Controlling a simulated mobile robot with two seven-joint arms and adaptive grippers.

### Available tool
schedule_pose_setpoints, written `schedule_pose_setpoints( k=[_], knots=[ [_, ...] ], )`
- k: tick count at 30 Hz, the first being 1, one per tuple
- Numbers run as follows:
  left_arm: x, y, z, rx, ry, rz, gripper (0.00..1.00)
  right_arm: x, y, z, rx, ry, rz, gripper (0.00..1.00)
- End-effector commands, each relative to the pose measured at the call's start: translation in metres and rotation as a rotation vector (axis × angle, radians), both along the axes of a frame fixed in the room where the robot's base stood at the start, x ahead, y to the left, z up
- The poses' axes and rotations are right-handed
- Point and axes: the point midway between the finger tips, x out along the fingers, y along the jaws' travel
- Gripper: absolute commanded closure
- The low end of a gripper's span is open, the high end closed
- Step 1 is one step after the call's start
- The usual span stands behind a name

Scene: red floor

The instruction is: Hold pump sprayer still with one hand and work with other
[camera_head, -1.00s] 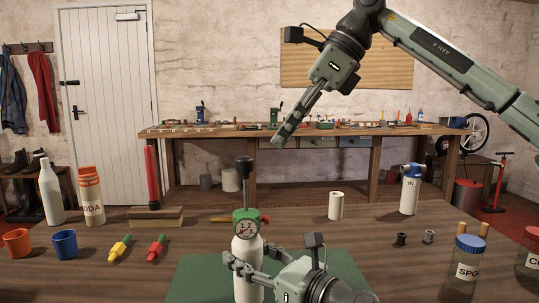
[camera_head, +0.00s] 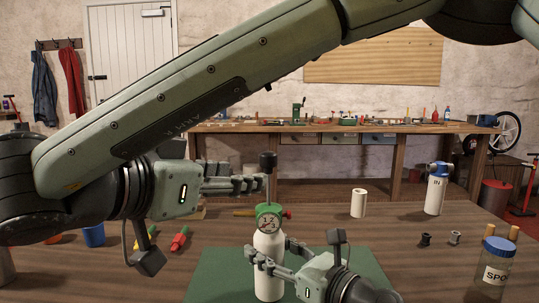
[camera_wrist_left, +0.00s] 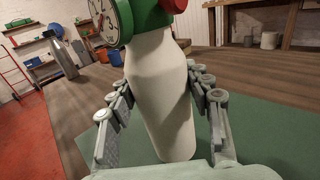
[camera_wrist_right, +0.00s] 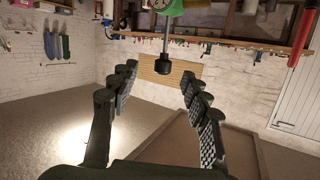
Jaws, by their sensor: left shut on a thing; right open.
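The pump sprayer (camera_head: 268,245) stands upright on a green mat (camera_head: 225,275). It has a white bottle, a green top with a round gauge, a red part at the side, and a thin rod with a black knob (camera_head: 268,160). My left gripper (camera_head: 262,258) is shut around the white bottle, one finger on each side in the left wrist view (camera_wrist_left: 160,85). My right gripper (camera_head: 270,185) is open at rod height. In the right wrist view the black knob (camera_wrist_right: 162,68) shows between its spread fingertips (camera_wrist_right: 159,77), seemingly a little beyond them; contact is not clear.
My right arm covers much of the left side, partly hiding a blue cup (camera_head: 94,236) and a red-green piece (camera_head: 180,239).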

Motion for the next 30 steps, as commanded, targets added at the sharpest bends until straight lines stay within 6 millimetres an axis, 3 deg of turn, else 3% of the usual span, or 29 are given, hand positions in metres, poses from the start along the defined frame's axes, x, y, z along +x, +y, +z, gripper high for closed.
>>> schedule_pose_setpoints(
  k=[3,8,24,30],
  knots=[
    [0.000,0.000,-0.001,-0.001,0.001,0.000,0.95,-0.006,0.004,0.003,-0.169,-0.100,0.053,0.53],
    [0.000,0.000,0.000,-0.001,0.001,-0.001,0.95,-0.003,0.002,0.004,-0.245,-0.145,0.074,0.53],
    [0.000,-0.001,0.000,-0.002,-0.001,-0.003,0.95,0.080,-0.042,0.005,-0.242,-0.144,0.072,0.53],
    [0.000,-0.001,0.000,-0.002,-0.001,-0.004,0.95,0.096,-0.050,0.004,-0.244,-0.143,0.074,0.53]
  ],
)
